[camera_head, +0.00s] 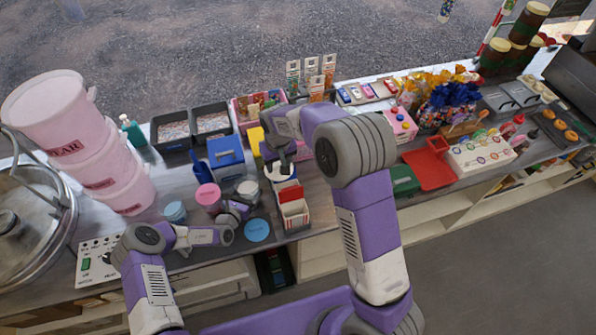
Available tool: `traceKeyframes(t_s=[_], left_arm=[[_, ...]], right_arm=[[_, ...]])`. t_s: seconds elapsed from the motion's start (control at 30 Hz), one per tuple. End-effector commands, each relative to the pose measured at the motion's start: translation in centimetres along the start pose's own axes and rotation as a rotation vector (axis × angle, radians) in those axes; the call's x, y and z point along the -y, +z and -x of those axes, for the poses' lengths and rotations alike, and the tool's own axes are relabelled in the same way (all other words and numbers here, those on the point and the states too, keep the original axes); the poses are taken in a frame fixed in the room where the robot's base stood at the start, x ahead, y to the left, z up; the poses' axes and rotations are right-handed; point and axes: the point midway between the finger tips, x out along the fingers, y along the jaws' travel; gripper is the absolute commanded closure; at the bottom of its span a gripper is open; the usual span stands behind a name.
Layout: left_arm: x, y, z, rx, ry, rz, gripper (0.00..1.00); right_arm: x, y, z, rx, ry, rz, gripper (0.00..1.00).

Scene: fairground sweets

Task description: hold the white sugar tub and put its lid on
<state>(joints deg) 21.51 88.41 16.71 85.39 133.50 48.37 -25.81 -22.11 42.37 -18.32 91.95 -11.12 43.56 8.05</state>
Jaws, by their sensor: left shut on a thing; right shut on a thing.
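The white sugar tub (248,187) is small and round and stands near the counter's front. My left gripper (241,200) is shut on it from the front left, and its fingers hide part of the tub. My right gripper (281,163) is shut on a white piece (280,174), which looks like the lid. It shows to the right of the tub and apart from its opening in the picture. The fingers hide part of the lid, and its exact height is hard to tell.
A pink tub (208,195), a pale blue tub (175,212) and a flat blue disc (257,230) are nearby. A red-and-white box (293,213) stands right of the disc. A blue box (226,155) stands behind. Stacked pink buckets (100,150) fill the left.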

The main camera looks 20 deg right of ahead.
Motion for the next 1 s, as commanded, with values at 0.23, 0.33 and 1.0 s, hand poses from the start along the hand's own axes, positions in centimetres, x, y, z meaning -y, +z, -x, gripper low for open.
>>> traceKeyframes(t_s=[0.23,0.33,1.0], left_arm=[[0.0,0.3,-0.1,0.007,0.001,-0.001,0.36],[0.0,0.3,-0.1,0.007,0.001,-0.001,0.36],[0.0,0.3,-0.1,0.007,0.001,-0.001,0.36]], right_arm=[[5.4,-4.8,-4.0,0.003,-0.01,0.083,0.78],[7.2,-6.0,-5.2,0.003,-0.013,0.105,0.78],[9.9,-7.1,-9.7,0.002,-0.015,0.132,0.78]])
